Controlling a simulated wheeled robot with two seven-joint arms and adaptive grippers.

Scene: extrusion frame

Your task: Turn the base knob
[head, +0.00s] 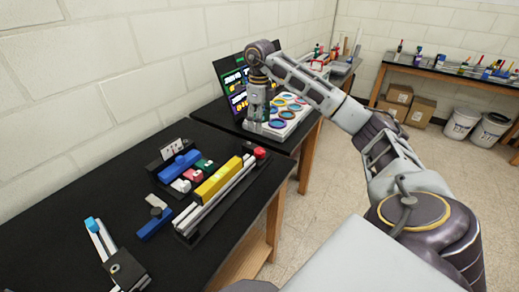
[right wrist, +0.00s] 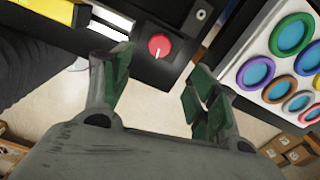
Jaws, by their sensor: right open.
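The base knob is a round red knob (right wrist: 159,45) with a pale pointer line, set on a black base. In the head view the red knob (head: 260,153) sits at the far right end of the fixture with the yellow bar. My right gripper (right wrist: 160,78) is open, its green-padded fingers apart and nothing between them. In the right wrist view the knob appears just beyond the gap between the fingertips, with no visible contact. In the head view my right gripper (head: 254,124) points down near the knob, partly merged with the tray behind. My left gripper is not in view.
A white tray with coloured rings (head: 284,118) stands close behind the gripper, beside a lit screen (head: 233,83). The yellow bar (head: 218,180) and several coloured blocks lie along the black table (head: 80,215). The table's right edge is near the knob.

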